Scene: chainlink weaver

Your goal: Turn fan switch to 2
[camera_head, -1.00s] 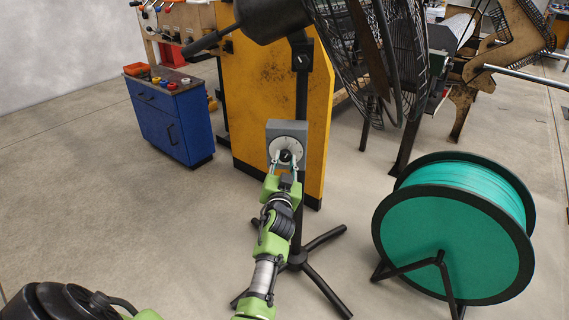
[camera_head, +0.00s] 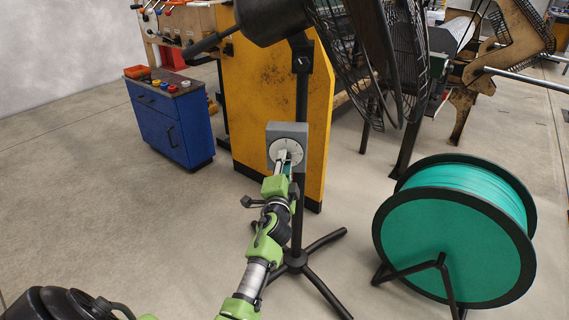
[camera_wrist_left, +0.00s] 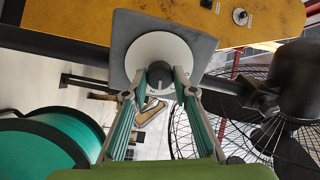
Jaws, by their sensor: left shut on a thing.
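The fan switch is a grey box (camera_head: 299,131) with a round white dial (camera_head: 291,145), mounted on the black pole of the fan (camera_head: 268,20). My left gripper (camera_head: 284,161) is at the dial and hides the knob in the head view. In the left wrist view, the white dial (camera_wrist_left: 160,42) and its dark knob (camera_wrist_left: 159,73) face the camera. The two fingers of my left gripper (camera_wrist_left: 159,82) are shut on the knob, one on each side. My right gripper is not in view.
A yellow panel (camera_head: 255,85) stands behind the fan pole. A large reel of green cable (camera_head: 450,245) stands at the right. A blue cabinet (camera_head: 165,125) is at the left. The fan's black legs (camera_head: 322,285) spread over the floor below. The floor at the left is clear.

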